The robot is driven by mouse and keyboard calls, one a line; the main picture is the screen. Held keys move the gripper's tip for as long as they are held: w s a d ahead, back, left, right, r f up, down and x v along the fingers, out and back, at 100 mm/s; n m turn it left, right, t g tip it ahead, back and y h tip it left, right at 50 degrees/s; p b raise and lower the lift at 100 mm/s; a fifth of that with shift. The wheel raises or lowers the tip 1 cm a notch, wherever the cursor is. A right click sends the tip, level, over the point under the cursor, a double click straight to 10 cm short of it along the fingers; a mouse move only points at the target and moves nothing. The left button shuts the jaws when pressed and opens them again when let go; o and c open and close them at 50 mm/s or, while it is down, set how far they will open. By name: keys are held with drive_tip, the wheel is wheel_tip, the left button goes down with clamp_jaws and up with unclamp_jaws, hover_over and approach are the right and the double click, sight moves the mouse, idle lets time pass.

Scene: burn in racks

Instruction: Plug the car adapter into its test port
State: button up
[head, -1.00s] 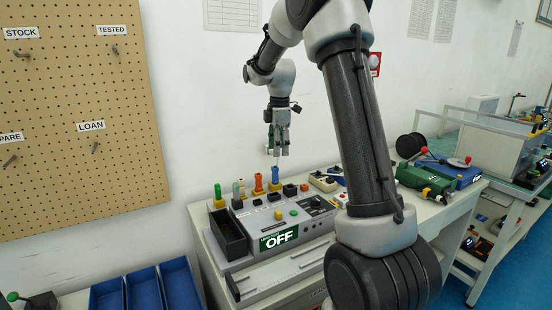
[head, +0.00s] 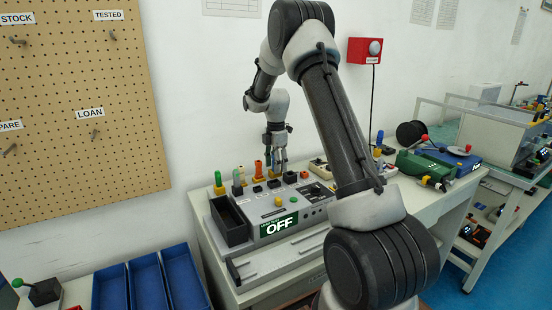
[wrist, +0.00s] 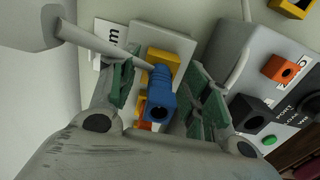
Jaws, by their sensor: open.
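A blue plug-like adapter (wrist: 160,93) stands in a yellow holder (wrist: 168,64) on a pale plate in the wrist view. No label on it can be read, so I cannot tell if it is the car adapter. My gripper (wrist: 163,98) is open, its green-padded fingers on either side of the blue adapter, apparently without gripping it. In the head view my gripper (head: 277,166) is low at the back of the test bench and partly hides it. An orange adapter (head: 258,170) stands just left of it. The bench has a dark port (wrist: 250,114) and an orange port (wrist: 284,68).
Blue trays (head: 147,285) lie to the left. A pegboard (head: 75,120) covers the left wall.

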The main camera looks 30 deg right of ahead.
clamp_jaws()
drive_tip(key=c, duration=0.8)
unclamp_jaws()
clamp_jaws()
drive_tip(key=shift+r, duration=0.75)
drive_tip(key=shift+r, duration=1.6)
drive_tip(key=shift+r, duration=0.1)
